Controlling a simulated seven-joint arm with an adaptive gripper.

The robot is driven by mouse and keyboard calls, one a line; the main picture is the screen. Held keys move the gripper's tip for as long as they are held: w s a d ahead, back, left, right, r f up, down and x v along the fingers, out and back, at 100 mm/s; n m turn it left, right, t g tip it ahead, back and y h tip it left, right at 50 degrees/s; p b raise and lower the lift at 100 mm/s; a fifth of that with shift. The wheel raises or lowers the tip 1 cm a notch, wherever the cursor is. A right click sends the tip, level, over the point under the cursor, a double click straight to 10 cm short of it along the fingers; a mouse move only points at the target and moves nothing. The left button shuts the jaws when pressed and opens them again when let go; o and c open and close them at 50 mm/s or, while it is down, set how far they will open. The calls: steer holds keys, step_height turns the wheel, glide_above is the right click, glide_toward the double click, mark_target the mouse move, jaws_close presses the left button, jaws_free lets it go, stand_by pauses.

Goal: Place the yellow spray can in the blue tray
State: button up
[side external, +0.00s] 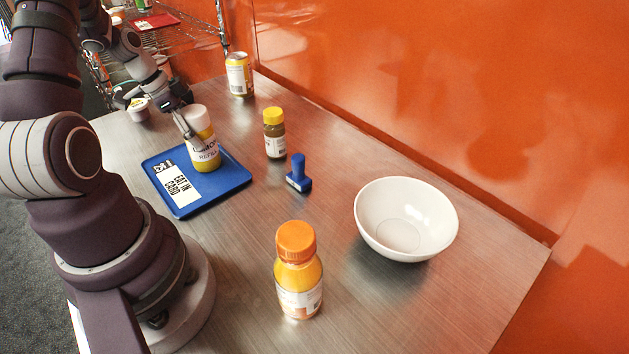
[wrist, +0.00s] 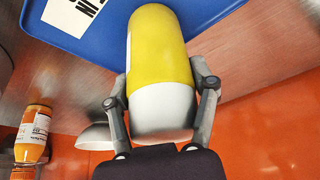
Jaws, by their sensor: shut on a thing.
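The yellow spray can (side external: 205,152) has a white cap and a white label. It stands about upright over the far right part of the blue tray (side external: 233,186) in the side external view; I cannot tell whether its base touches the tray. My gripper (side external: 190,124) is shut on the can near its cap. In the wrist view the can (wrist: 158,45) lies between the two fingers of my gripper (wrist: 162,95), with the blue tray (wrist: 215,12) beyond it. A white card (side external: 172,185) with black print lies on the tray.
A blue stamp (side external: 299,175) and a yellow-lidded jar (side external: 274,137) stand right of the tray. A yellow can (side external: 239,76) and a small white cup (side external: 139,109) are farther back. An orange-capped bottle (side external: 297,275) and white bowl (side external: 407,218) stand nearer. An orange wall (side external: 450,90) bounds the table.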

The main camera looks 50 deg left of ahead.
steer(key=shift+f, duration=0.1)
steer(key=o, duration=1.2)
steer(key=shift+o, duration=0.2)
